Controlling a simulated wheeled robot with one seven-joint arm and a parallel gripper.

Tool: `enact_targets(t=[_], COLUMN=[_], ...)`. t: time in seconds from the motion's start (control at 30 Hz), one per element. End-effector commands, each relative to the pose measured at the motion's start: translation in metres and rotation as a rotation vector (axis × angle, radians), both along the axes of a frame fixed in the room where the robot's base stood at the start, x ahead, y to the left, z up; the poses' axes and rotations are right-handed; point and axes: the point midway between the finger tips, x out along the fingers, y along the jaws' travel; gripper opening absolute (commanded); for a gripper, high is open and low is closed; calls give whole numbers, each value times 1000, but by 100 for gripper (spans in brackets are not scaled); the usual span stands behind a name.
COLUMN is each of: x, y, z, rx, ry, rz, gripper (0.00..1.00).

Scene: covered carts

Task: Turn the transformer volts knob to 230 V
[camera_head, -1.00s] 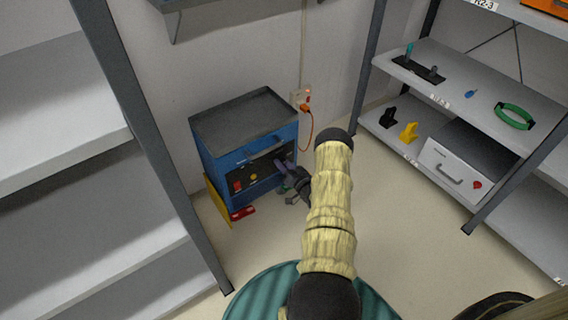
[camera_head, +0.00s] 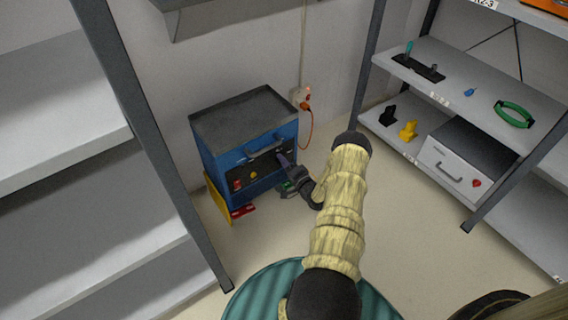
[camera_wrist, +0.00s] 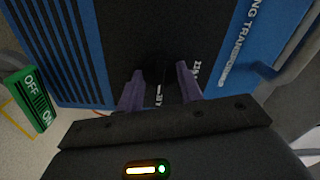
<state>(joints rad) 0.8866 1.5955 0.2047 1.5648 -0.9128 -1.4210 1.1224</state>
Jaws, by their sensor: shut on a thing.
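The blue transformer (camera_head: 208,160) stands against the back wall with a dark top. Its dark front panel carries a red part (camera_head: 237,185) and a yellow part (camera_head: 253,175). My gripper (camera_head: 284,159) is at the right end of that panel. In the wrist view my gripper (camera_wrist: 160,82) has its two purple fingers on either side of a dark knob (camera_wrist: 156,72) and is shut on it. White scale marks show beside the knob, but they are too partial to read a setting. "TRANSFORMER" lettering shows on the blue face (camera_wrist: 245,45).
A green OFF/ON label (camera_wrist: 31,98) shows left in the wrist view. An orange plug (camera_head: 305,105) and cord hang on the wall. Shelves stand left (camera_head: 60,150) and right (camera_head: 465,75).

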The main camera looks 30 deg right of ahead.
Motion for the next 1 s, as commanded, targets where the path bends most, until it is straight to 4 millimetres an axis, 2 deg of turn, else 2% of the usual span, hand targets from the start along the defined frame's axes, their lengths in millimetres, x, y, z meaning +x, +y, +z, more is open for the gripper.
enact_targets(t=[0.4, 0.43, 0.53, 0.83, 1.0], x=[-2, -2, -2, -2, -13], y=[4, 4, 3, 1, 0], z=[-3, -3, -3, -1, 0], rx=[17, 17, 15, 11, 11], ry=[9, 9, 7, 3, 6], rz=[7, 7, 5, 2, 0], gripper=[14, 40, 58, 58, 58])
